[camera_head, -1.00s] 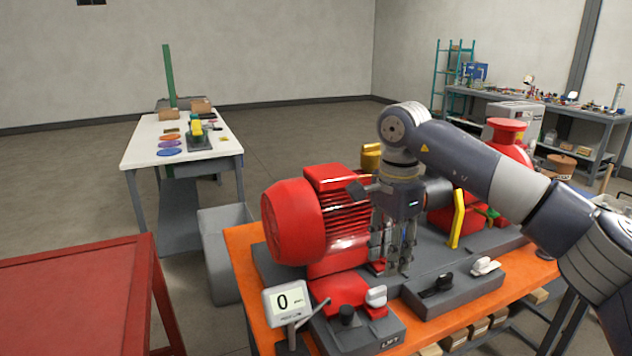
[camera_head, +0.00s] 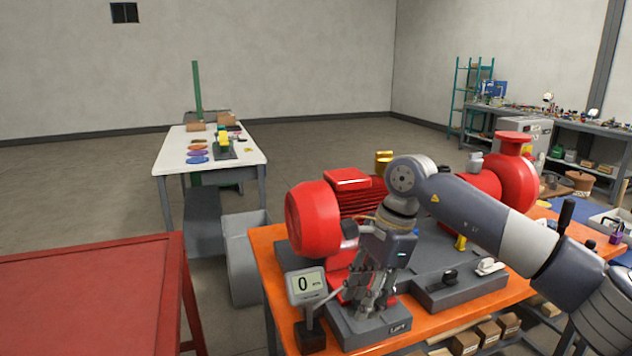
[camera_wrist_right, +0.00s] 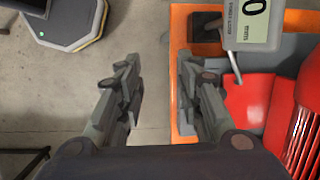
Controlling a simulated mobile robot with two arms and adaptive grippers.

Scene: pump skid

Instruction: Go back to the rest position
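My right gripper (camera_head: 372,302) is over the front of the orange bench (camera_head: 272,270), beside a small display reading 0 (camera_head: 306,286). The right wrist view shows its two fingers (camera_wrist_right: 158,78) apart with nothing between them, over the floor and the bench edge. The red motor (camera_head: 312,218) stands behind the gripper, and the arm reaches in from the right. The red pump (camera_head: 515,185) is behind the arm, partly hidden. My left gripper is not in view.
A grey block with a black knob (camera_head: 450,277) and a white knob (camera_head: 487,265) lies right of the gripper. A red table (camera_head: 90,290) is at left, a grey bin (camera_head: 240,265) between. A white table (camera_head: 215,165) stands farther back. Floor between the tables is open.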

